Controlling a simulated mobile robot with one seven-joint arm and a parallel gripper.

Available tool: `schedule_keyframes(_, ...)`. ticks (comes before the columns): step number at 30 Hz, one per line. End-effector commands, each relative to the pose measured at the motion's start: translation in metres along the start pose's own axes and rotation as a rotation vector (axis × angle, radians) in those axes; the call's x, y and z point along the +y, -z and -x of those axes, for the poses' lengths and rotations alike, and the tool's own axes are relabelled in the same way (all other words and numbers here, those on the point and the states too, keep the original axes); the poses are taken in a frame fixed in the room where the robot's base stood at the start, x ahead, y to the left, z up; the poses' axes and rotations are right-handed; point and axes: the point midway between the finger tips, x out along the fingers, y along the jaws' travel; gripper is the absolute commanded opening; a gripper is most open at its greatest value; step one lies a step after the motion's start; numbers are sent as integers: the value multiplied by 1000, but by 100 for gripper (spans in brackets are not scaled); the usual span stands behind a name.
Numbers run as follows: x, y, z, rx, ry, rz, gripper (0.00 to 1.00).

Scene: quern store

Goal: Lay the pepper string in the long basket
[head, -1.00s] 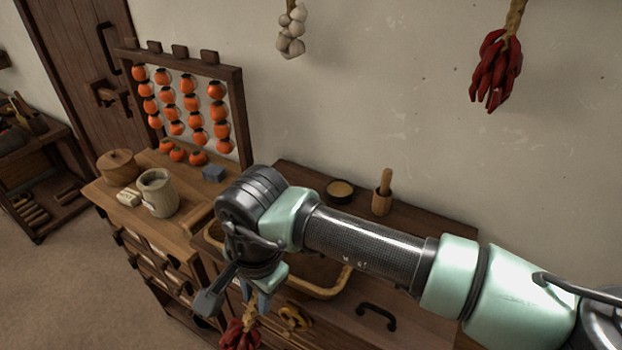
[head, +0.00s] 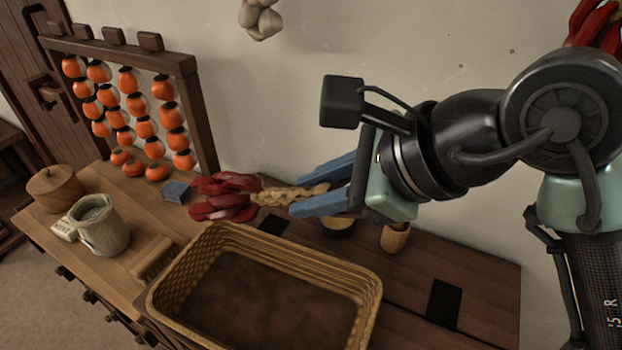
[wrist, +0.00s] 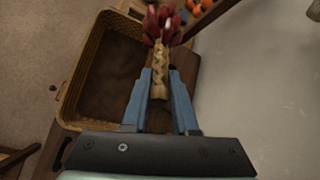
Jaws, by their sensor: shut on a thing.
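The pepper string has red peppers (head: 225,194) at one end and a braided straw stem (head: 290,194) at the other. My gripper (head: 312,190) is shut on the braid and holds the string out level, peppers pointing left. In the head view it shows behind the far rim of the long basket. The long basket (head: 165,295) is a woven tan tray, empty, on the wooden counter. In the wrist view the braid (wrist: 161,80) lies between my blue fingers, with the peppers (wrist: 162,25) beyond and the basket (wrist: 72,105) to the left.
A bowl (head: 338,226) and a wooden pestle (head: 395,236) stand by the wall. A rack of orange persimmons (head: 188,120), a blue-grey block (head: 175,191), a brush (head: 152,258), a stoneware crock (head: 102,230) and a lidded box (head: 55,188) are at left. Garlic (head: 260,18) hangs above.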

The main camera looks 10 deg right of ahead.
Motion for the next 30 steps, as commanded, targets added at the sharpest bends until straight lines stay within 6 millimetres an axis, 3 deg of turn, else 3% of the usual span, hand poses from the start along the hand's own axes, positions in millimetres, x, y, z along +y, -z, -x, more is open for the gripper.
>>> schedule_keyframes(30,34,61,-68,1,0,3,0)
